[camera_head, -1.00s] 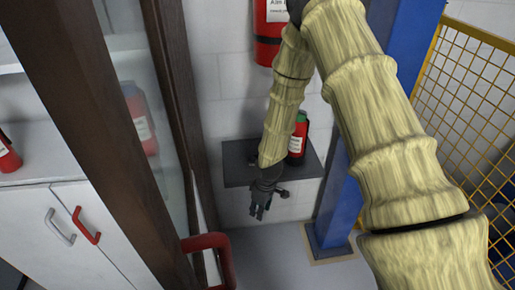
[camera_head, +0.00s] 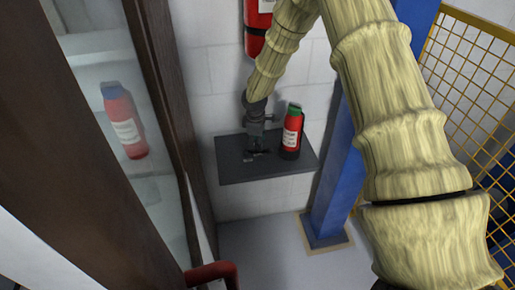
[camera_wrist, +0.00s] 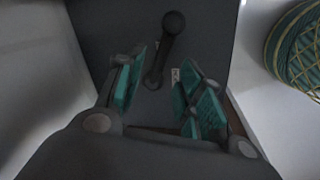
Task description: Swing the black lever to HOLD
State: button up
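The black lever (camera_wrist: 163,50) shows in the wrist view, a dark arm with a round knob at its top end and a round pivot at its lower end. It stands out from a dark grey surface. My gripper (camera_wrist: 163,68) is open, its teal-padded fingers on either side of the lever's lower part. I cannot tell whether either finger touches it. A small pale label lies beside the pivot, too small to read, so HOLD cannot be made out. In the head view my gripper (camera_head: 257,152) is over the dark shelf (camera_head: 240,172); the lever is not clearly distinguishable there.
A red bottle with a green top (camera_head: 292,132) stands on the shelf, right of my gripper. A red extinguisher (camera_head: 257,25) hangs above. A blue post (camera_head: 335,190) and yellow mesh fence (camera_head: 470,90) are at right, a glass-fronted cabinet (camera_head: 105,100) at left.

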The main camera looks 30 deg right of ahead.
aim_at(257, 151)
jog(key=shift+w+d+f+p, duration=0.15)
jog(key=shift+f+p, duration=0.1)
jog(key=shift+f, duration=0.7)
jog(key=shift+w+d+f+p, duration=0.15)
jog(key=shift+f+p, duration=0.1)
jog(key=shift+f, duration=0.75)
jog(key=shift+w+f+p, duration=0.15)
jog(key=shift+f+p, duration=0.1)
jog(key=shift+f, duration=0.7)
grip_shut()
